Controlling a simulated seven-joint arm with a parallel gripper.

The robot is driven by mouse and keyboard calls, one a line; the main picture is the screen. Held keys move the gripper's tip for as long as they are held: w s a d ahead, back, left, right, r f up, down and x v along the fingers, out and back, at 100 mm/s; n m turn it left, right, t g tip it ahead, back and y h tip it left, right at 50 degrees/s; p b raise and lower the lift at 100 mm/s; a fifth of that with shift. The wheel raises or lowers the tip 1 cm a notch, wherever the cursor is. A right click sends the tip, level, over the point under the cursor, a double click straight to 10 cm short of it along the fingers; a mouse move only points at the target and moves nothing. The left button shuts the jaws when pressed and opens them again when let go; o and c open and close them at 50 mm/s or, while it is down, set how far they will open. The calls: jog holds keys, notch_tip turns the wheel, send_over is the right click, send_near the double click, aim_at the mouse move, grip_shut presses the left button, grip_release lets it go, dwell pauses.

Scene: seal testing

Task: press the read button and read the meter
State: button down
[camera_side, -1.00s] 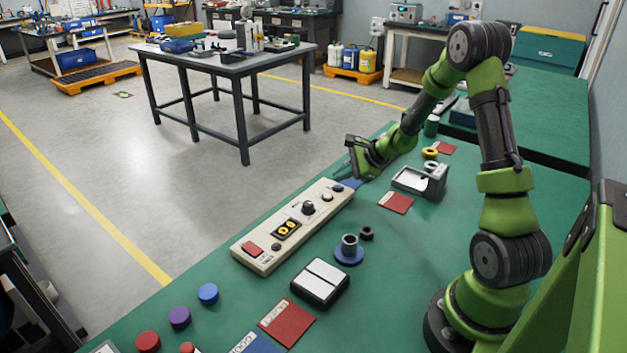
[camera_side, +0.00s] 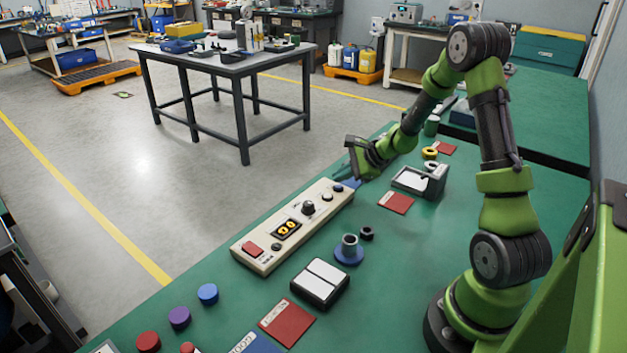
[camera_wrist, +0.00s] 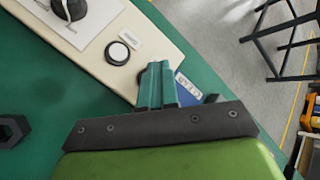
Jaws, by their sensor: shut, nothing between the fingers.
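A long cream meter box (camera_side: 268,258) lies on the green bench in the side view. It carries a lit yellow two-digit display (camera_side: 287,228), a red rocker (camera_side: 253,248), a black knob (camera_side: 308,208) and round buttons at its far end. In the wrist view a white button with a black ring (camera_wrist: 117,53) sits beside a small label too blurred to read. My gripper (camera_wrist: 157,78) is shut and empty over the far end of the box. Its fingers partly cover a dark round part there; I cannot tell whether they touch it. The display digits are too small to read surely.
A blue card (camera_wrist: 187,90) lies just past the box end. A black-and-white two-pad block (camera_side: 320,283), a blue-based part (camera_side: 348,252) and a black nut (camera_side: 367,233) stand nearby. Red cards and coloured caps lie around. A grey fixture (camera_side: 428,185) stands to the right.

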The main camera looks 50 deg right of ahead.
aim_at(341, 187)
jog(key=shift+f, duration=0.35)
jog(key=shift+f, duration=0.35)
dwell(0.6)
jog(key=shift+r, duration=0.8)
jog(key=shift+r, duration=2.5)
